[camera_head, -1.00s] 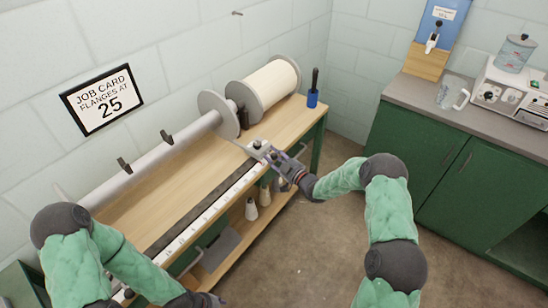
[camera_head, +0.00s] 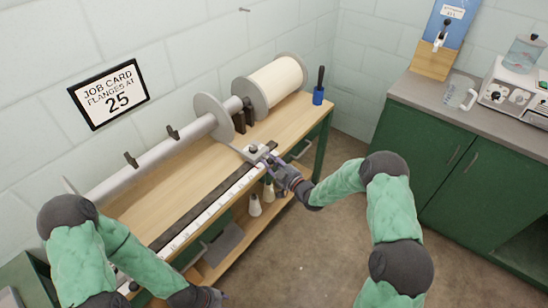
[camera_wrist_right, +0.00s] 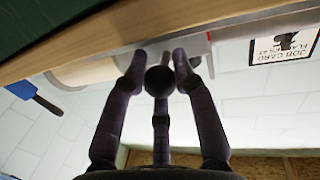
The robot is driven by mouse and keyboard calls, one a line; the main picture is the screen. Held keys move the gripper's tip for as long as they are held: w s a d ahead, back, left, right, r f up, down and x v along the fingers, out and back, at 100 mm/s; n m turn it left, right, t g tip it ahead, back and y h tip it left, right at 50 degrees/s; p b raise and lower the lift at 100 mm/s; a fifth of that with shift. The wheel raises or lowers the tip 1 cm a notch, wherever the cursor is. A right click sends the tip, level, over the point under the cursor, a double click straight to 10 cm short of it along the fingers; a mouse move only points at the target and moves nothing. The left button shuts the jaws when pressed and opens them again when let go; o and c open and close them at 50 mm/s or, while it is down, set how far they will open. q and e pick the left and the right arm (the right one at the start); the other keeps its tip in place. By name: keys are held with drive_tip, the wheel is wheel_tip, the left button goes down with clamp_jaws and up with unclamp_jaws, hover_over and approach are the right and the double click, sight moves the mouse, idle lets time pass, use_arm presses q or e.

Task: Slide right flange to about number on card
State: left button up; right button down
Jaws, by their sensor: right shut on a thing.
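The right flange (camera_head: 209,112) is a grey disc upright on the long beam shaft (camera_head: 150,165). A light bracket with a dark knob (camera_head: 253,148) sits below it on the dark rail. My right gripper (camera_head: 270,162) is at the bracket's front. In the right wrist view its fingers (camera_wrist_right: 160,72) are closed about a dark round knob. The job card (camera_head: 110,93) on the wall reads "FLANGES AT 25". A white number scale (camera_head: 205,218) runs along the bench front; its figures are too small to read. My left gripper (camera_head: 208,298) is at the bottom edge, its fingers unclear.
A cream roll (camera_head: 276,82) with grey end discs stands right of the flange, beyond dark posts (camera_head: 243,117). The wooden bench top (camera_head: 185,180) left of the bracket is clear.

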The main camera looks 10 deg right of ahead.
drive_tip(key=c, duration=1.3)
unclamp_jaws()
drive_tip(key=shift+w+d+r, duration=0.15)
drive_tip(key=shift+d+r, duration=0.05)
drive_tip(key=shift+d, duration=0.05)
drive_tip(key=shift+o, duration=0.2)
drive_tip(key=shift+f, duration=0.1)
drive_tip(key=shift+s+d, duration=0.2)
drive_tip(key=shift+s, duration=0.3)
drive_tip(key=v, duration=1.1)
